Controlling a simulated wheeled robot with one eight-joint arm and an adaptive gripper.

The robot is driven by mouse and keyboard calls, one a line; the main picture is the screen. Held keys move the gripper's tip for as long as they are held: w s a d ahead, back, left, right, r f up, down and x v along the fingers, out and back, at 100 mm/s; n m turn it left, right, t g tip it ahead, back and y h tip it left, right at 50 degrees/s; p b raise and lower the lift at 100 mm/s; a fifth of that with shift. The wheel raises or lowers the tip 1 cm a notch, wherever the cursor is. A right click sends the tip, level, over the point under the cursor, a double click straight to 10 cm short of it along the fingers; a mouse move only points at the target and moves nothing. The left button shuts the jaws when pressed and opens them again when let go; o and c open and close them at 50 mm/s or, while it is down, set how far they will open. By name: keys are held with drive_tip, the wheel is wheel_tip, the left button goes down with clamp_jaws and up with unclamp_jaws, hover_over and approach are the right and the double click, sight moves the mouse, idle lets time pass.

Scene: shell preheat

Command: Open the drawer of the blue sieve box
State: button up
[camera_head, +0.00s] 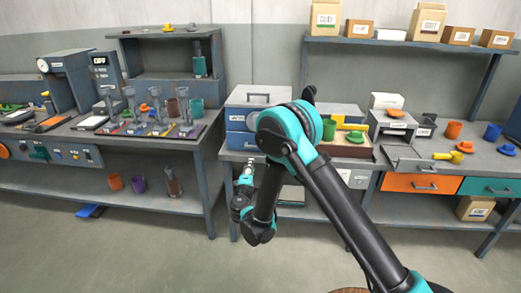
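The blue sieve box (238,123) stands at the left end of the right-hand bench, below a grey-white section with a handle on top. Its blue fronts carry white labels. No drawer visibly stands out from it, but my arm's elbow covers its right part. My gripper (248,168) is in front of and below the box, near the bench's front edge. It points upward and seems apart from the box. It is too small to tell whether its fingers are open or shut, and nothing held can be made out.
A tray (346,151) with green and yellow items stands right of my elbow. An orange drawer (421,184) and a teal drawer (487,188) sit under the bench. A left bench (196,133) holds several glass devices. The floor (140,245) between is mostly clear.

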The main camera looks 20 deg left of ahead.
drive_tip(key=x, duration=1.7)
drive_tip(key=shift+w+a, duration=0.1)
drive_tip(key=shift+a, duration=0.05)
clamp_jaws()
